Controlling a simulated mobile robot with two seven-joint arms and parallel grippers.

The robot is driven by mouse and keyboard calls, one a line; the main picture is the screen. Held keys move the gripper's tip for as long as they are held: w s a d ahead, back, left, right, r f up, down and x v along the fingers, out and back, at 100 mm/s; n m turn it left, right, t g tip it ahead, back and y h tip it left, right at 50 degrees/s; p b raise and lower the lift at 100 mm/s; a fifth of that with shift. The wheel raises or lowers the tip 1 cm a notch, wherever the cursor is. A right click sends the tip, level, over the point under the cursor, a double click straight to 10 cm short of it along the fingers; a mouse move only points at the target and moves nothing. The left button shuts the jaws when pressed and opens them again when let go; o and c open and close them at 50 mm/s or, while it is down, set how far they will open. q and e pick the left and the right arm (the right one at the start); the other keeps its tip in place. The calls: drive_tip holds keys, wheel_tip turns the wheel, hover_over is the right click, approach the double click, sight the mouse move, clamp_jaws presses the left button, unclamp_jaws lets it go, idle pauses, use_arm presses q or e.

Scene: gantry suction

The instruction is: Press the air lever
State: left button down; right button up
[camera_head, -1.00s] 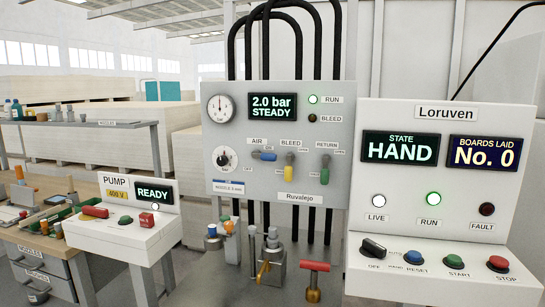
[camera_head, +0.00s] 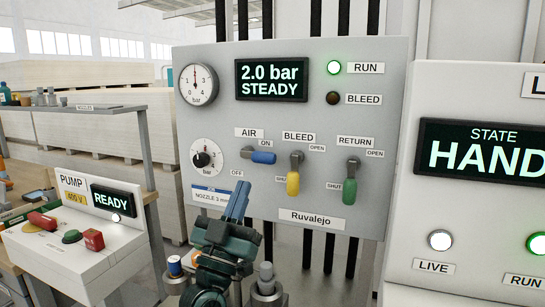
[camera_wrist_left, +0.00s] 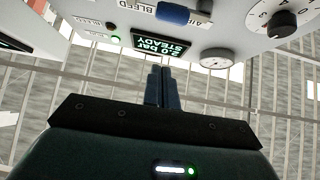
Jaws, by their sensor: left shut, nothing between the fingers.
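The air lever has a blue handle (camera_head: 262,158) and lies level on the grey Ruvalejo panel (camera_head: 325,130), under the AIR label and beside ON; OFF is marked lower down. A blue handle also shows at the top of the left wrist view (camera_wrist_left: 172,13). The panel display (camera_head: 271,80) reads 2.0 bar STEADY. My left gripper (camera_head: 241,187) is shut and empty, its fingers pointing up, just below and left of the blue handle in the head view. They look apart from it. The fingers also show in the left wrist view (camera_wrist_left: 160,73). My right gripper is not in view.
A yellow bleed lever (camera_head: 293,183) and a green return lever (camera_head: 350,190) hang down right of the air lever. A pressure dial (camera_head: 206,158) is on its left. The white PUMP box (camera_head: 75,240) stands lower left and the Loruven console (camera_head: 470,210) at right.

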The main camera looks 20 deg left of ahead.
sight(258, 158)
use_arm(q)
drive_tip(key=shift+w+a+r, duration=0.1)
drive_tip(key=shift+a+r, duration=0.1)
drive_tip(key=shift+r, duration=0.3)
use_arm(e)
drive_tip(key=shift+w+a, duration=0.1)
use_arm(q)
drive_tip(key=w+r, duration=0.1)
drive_tip(key=w, duration=0.1)
drive_tip(key=w+r+p, duration=0.1)
drive_tip(key=w+r, duration=0.1)
drive_tip(key=w, duration=0.1)
drive_tip(key=w+r+p, duration=0.1)
drive_tip(key=w, duration=0.2)
drive_tip(key=shift+w+a+r, duration=0.15)
drive_tip(key=shift+a+r, duration=0.05)
drive_tip(key=shift+w+f, duration=0.15)
drive_tip(key=shift+f, duration=0.1)
drive_tip(key=shift+w+f, duration=0.1)
drive_tip(key=shift+f, duration=0.05)
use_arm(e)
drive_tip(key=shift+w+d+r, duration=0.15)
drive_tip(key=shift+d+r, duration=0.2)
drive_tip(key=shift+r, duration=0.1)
